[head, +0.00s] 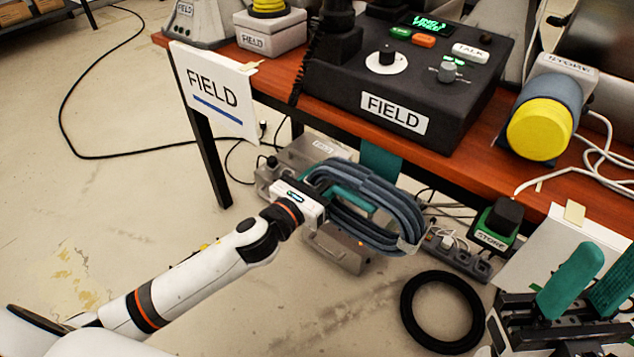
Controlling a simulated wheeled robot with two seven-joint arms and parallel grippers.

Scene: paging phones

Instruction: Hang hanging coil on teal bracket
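The hanging coil (372,232) is a thick loop of blue-grey cable, tilted, in the air at the table's front edge. My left gripper (356,200) reaches in from the left and is shut on the coil; one teal finger shows inside the loop, the other is hidden by the cable. The teal bracket (381,160) hangs below the wooden table edge, just behind and above the coil. Its lower part is hidden by the coil, so I cannot tell whether they touch. My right gripper (592,285) is at the lower right, teal fingers apart and empty.
A black FIELD console (410,85) stands on the wooden table (480,165) above the bracket. A FIELD sign (212,90) hangs at the table's left end. Below are a metal box (335,245), a power strip (458,255) and a STORE box (497,228). A black ring (407,312) lies on the floor.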

